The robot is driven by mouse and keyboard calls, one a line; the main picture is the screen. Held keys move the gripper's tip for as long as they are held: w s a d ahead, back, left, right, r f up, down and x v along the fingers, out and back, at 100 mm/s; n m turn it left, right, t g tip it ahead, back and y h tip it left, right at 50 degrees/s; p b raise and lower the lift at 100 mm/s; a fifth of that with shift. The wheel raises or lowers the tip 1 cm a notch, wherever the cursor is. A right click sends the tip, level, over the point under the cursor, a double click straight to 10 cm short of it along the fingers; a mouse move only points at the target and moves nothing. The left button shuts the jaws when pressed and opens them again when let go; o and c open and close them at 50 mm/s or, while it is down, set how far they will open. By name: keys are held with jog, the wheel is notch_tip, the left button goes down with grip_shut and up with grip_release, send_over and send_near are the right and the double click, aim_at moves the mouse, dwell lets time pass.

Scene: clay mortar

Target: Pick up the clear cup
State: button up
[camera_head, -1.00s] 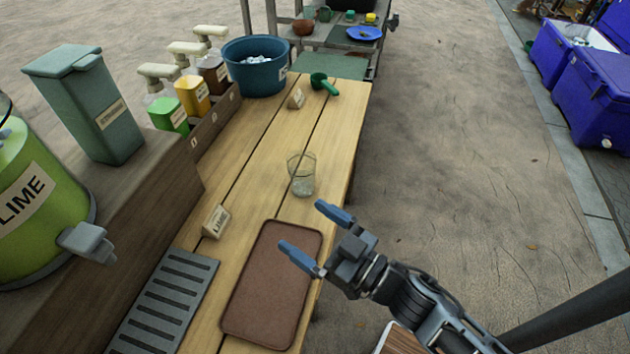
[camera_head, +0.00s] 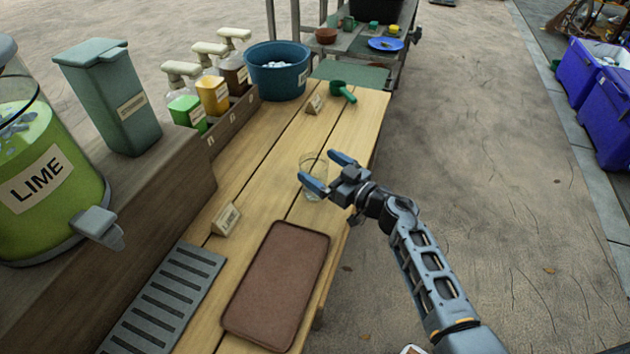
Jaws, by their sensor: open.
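The clear cup (camera_head: 309,163) stands upright on the wooden table (camera_head: 262,165), near its right edge. My gripper (camera_head: 328,171) is open, its two blue fingers pointing left toward the cup. In the picture the near finger overlaps the lower part of the cup and hides some of it. The far finger tip lies just right of the cup's rim. I cannot tell whether the fingers touch the cup or how far above the table they are.
A brown tray (camera_head: 278,285) and a grey drip grate (camera_head: 165,305) lie in front. A small label block (camera_head: 226,219) stands left of the cup. A green scoop (camera_head: 343,91), another label block (camera_head: 315,104) and a blue ice tub (camera_head: 278,72) are behind. Pump bottles (camera_head: 213,95) line the left.

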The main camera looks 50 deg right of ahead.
aim_at(305, 159)
jog(key=shift+w+f, duration=0.15)
jog(key=shift+w, duration=2.15)
jog(key=c, duration=1.3)
